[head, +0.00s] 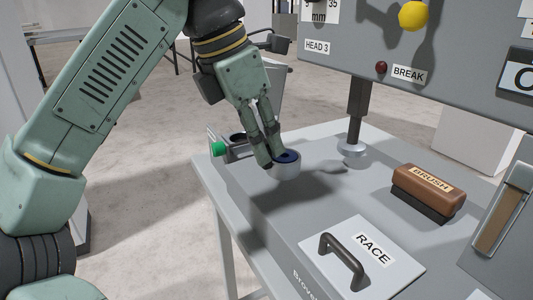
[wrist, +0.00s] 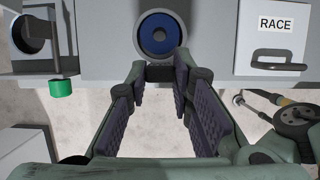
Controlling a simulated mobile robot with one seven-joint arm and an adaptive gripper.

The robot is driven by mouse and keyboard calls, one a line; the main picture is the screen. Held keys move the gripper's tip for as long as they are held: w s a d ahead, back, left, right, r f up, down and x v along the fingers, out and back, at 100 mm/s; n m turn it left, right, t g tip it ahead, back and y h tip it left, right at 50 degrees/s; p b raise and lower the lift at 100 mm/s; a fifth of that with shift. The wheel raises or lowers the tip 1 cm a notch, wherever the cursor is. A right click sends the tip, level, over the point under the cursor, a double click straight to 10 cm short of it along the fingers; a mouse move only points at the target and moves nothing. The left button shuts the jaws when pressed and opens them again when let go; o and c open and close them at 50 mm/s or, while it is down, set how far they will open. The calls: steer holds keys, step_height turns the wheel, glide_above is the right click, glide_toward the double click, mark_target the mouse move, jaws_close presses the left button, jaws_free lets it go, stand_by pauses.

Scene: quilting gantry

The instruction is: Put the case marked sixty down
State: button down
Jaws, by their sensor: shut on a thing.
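My gripper (head: 268,160) is shut on a round silver case (head: 288,172) with a blue ring-shaped top, over the left part of the grey table (head: 300,215). In the wrist view the case (wrist: 159,35) lies at the ends of my fingers (wrist: 164,76), its blue top and pale centre facing the camera. The case looks upright. A shadow lies on the table below it, but I cannot tell how large any gap is. No sixty mark is readable on the case.
A bracket with a green knob (head: 217,148) is at the table's left edge. A post with a round foot (head: 352,150) comes down behind the case. A brown brush (head: 428,190) and a RACE plate with a dark handle (head: 343,262) are right and in front.

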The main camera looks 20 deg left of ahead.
mark_target(275, 170)
steer(key=shift+w+d, duration=0.25)
steer(key=shift+w, duration=0.3)
steer(key=shift+f, duration=1.8)
steer(key=shift+f, duration=0.1)
steer(key=shift+f, duration=0.15)
steer(key=c, duration=1.4)
jaws_free()
